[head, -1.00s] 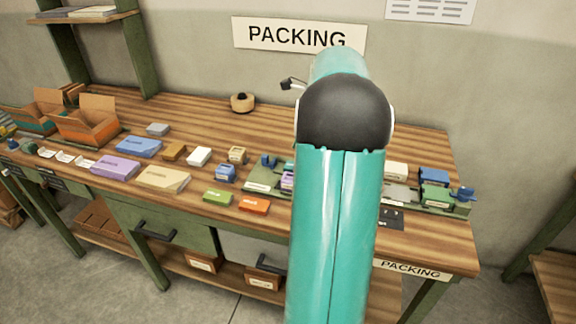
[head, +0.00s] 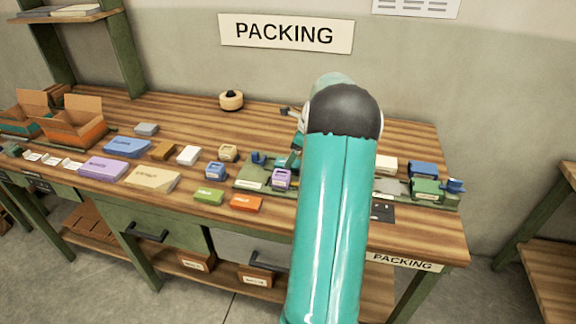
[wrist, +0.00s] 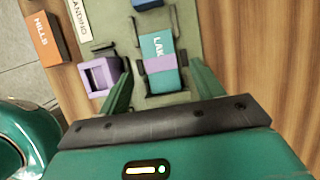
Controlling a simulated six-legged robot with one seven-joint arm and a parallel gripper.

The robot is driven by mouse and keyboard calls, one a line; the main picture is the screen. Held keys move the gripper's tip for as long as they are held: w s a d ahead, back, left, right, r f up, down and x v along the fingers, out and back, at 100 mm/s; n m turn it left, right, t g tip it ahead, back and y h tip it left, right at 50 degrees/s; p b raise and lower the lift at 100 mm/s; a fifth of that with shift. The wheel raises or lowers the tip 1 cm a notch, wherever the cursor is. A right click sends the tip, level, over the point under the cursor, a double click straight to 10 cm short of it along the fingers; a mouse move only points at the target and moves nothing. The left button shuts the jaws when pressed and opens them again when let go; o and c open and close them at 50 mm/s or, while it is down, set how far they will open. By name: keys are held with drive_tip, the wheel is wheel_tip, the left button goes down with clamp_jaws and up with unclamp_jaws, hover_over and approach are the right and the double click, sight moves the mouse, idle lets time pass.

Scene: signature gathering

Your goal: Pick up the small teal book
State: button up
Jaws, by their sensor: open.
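The small teal book (wrist: 157,46), with white lettering starting "LAK" and a purple band around it, lies on a green-grey mat (wrist: 118,22) in the wrist view. Its lower end is at a dark holder. My gripper (wrist: 162,72) is open, with one green finger on each side of the book's lower part. The fingers look apart from the book; how high they are above it is hard to tell. In the head view my teal arm hides most of the gripper and the book.
A purple block-like holder (wrist: 100,76) stands close to the left finger. An orange book (wrist: 45,40) marked "HILLS" lies farther left. In the head view, several books and boxes cover the wooden bench (head: 330,245), with a tape roll (head: 231,100) behind.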

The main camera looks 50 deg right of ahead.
drive_tip(key=x, duration=0.3)
drive_tip(key=shift+w+f, duration=0.1)
drive_tip(key=shift+f, duration=0.05)
drive_tip(key=c, duration=1.1)
drive_tip(key=shift+o, duration=0.2)
